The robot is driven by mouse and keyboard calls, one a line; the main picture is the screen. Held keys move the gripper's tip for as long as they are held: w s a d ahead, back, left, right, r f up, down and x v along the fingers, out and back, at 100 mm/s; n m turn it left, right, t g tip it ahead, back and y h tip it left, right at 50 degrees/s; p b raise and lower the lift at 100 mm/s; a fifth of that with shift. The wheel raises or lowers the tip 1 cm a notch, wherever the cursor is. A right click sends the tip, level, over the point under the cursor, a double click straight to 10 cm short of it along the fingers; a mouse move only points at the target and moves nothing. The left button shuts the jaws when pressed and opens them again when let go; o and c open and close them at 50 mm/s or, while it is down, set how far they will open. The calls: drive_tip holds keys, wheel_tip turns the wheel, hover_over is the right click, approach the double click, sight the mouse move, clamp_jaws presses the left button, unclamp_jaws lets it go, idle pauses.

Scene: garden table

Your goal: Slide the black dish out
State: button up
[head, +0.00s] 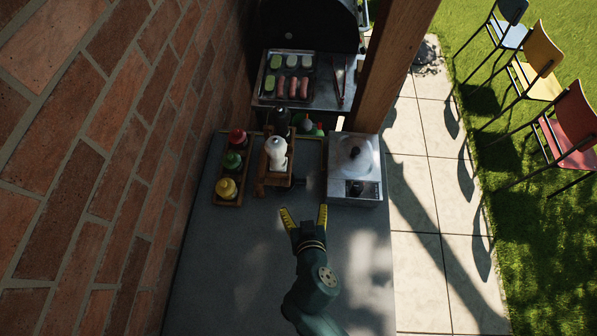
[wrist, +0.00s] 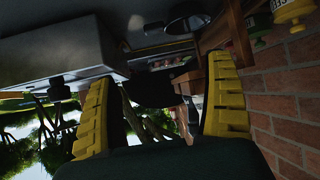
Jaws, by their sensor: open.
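My gripper (head: 305,216) is open and empty above the grey counter, its two yellow fingers pointing away toward the gap between a wooden stand (head: 273,186) and a metal burner box (head: 354,190). In the wrist view, which looks upside down, the fingers of my gripper (wrist: 160,75) frame that gap. A dark round dish (wrist: 190,18) shows near the top of the wrist view, beside the wooden stand (wrist: 238,38), ahead of the fingers and apart from them. Part of it may be hidden by the stand. I cannot make the dish out clearly in the head view.
A white bottle (head: 276,153) stands on the stand, and a rack of sauce bottles (head: 229,187) is on its left by the brick wall (head: 90,170). A grill with food (head: 289,88) is behind. The counter's front (head: 250,275) is clear.

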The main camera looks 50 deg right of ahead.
sight(299, 182)
drive_tip(key=b+x, duration=0.3)
drive_tip(key=x, duration=0.2)
drive_tip(key=b+x, duration=0.3)
drive_tip(key=x, duration=0.2)
drive_tip(key=b+x, duration=0.3)
drive_tip(key=x, duration=0.2)
drive_tip(key=shift+s+d+f, duration=0.15)
drive_tip(key=shift+d+f, duration=0.05)
drive_tip(key=shift+f, duration=0.25)
drive_tip(key=shift+w+d+f, duration=0.2)
drive_tip(key=shift+w+d, duration=0.15)
drive_tip(key=shift+w, duration=0.1)
drive_tip(key=shift+s, duration=0.1)
drive_tip(key=c, duration=1.4)
